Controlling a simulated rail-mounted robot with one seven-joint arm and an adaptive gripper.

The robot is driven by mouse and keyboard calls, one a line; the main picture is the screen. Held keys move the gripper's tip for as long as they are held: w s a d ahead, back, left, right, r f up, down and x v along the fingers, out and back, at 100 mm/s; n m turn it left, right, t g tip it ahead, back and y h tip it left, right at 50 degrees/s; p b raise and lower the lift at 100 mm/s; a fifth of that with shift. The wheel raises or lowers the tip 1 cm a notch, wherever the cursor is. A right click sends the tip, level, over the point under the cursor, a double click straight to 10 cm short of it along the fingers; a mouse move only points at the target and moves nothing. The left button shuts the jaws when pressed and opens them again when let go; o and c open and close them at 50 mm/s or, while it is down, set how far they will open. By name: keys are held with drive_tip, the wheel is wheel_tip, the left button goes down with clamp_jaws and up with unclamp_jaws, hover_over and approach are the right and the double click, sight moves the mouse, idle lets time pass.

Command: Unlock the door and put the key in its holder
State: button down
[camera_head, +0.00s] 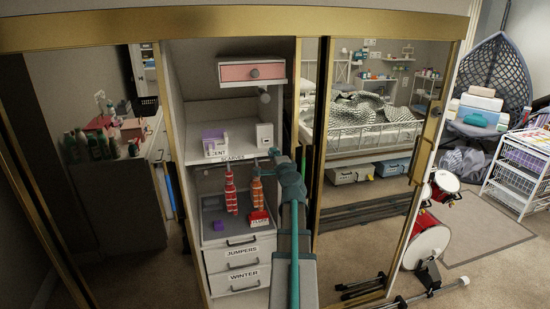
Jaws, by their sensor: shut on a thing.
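My gripper (274,153) is at the end of my grey and teal arm, in the open section of the wardrobe, by the front edge of the shelf labelled SCARVES. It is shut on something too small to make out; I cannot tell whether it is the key. The wardrobe's mirrored door (350,215) with a gold frame is to the right, with a small fitting (435,111) on its right edge that may be a lock. No key or key holder is clearly recognisable. A white box (264,136) stands on the shelf just above my gripper.
A purple box (215,143) stands left on the same shelf. Red and orange hanging items (231,192) are below it, close left of my arm. A pink-fronted drawer (252,72) is above. A red drum (426,240) and a white drawer cart (520,170) stand right.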

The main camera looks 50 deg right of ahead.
drive_tip(key=shift+b+x, duration=0.3)
drive_tip(key=shift+x, duration=2.45)
drive_tip(key=shift+b, duration=0.55)
drive_tip(key=shift+b+x, duration=0.3)
drive_tip(key=shift+x, duration=1.35)
drive_tip(key=c, duration=1.1)
unclamp_jaws()
drive_tip(key=shift+a, duration=0.15)
drive_tip(key=v, duration=1.2)
